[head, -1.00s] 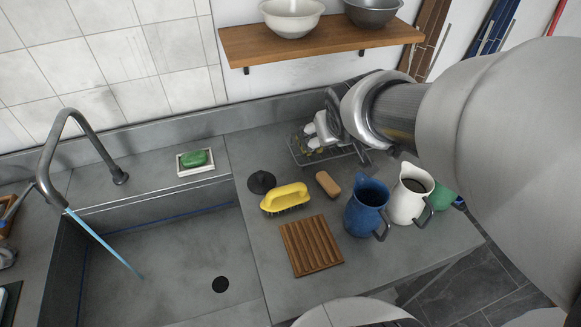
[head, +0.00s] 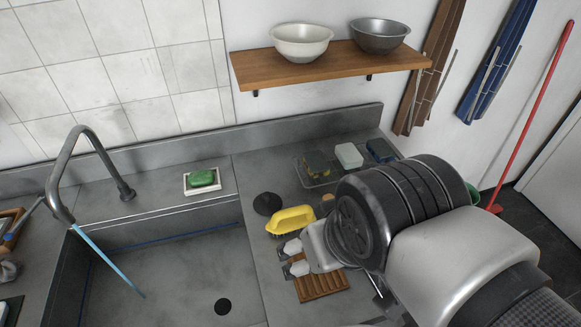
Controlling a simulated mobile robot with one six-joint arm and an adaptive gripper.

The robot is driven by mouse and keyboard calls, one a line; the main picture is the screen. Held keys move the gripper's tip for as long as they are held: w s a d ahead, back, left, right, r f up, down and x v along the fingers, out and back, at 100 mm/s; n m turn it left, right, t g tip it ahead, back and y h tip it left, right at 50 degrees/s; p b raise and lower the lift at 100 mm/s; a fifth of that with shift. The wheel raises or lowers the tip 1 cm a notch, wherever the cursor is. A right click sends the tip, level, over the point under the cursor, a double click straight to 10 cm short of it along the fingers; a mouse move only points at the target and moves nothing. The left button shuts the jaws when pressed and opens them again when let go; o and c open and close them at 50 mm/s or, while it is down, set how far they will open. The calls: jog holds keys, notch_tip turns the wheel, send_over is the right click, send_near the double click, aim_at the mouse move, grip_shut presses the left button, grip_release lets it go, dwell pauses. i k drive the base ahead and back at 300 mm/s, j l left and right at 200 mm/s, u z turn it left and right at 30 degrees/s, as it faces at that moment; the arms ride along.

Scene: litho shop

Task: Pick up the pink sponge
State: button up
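I see no clearly pink sponge. A small brownish-tan block (head: 327,199), which may be the sponge, shows only at its edge behind my arm, right of the yellow-handled brush (head: 291,220). The wire basket (head: 312,182) at the back of the counter holds a dark sponge with yellowish parts (head: 319,163), a pale sponge (head: 349,155) and a blue one (head: 380,150). My gripper (head: 293,259) points left above the ribbed wooden rack (head: 322,286), just in front of the brush. Its two pale fingertips are apart with nothing visible between them.
A dark round plug (head: 267,204) lies left of the brush. The sink (head: 170,275) with running tap (head: 85,150) is to the left. A green soap (head: 202,178) sits on a dish behind it. A wooden shelf (head: 335,66) with two bowls overhangs the back.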

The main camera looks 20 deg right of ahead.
aim_at(350, 156)
jog(key=l+z, duration=0.1)
jog(key=l, duration=1.25)
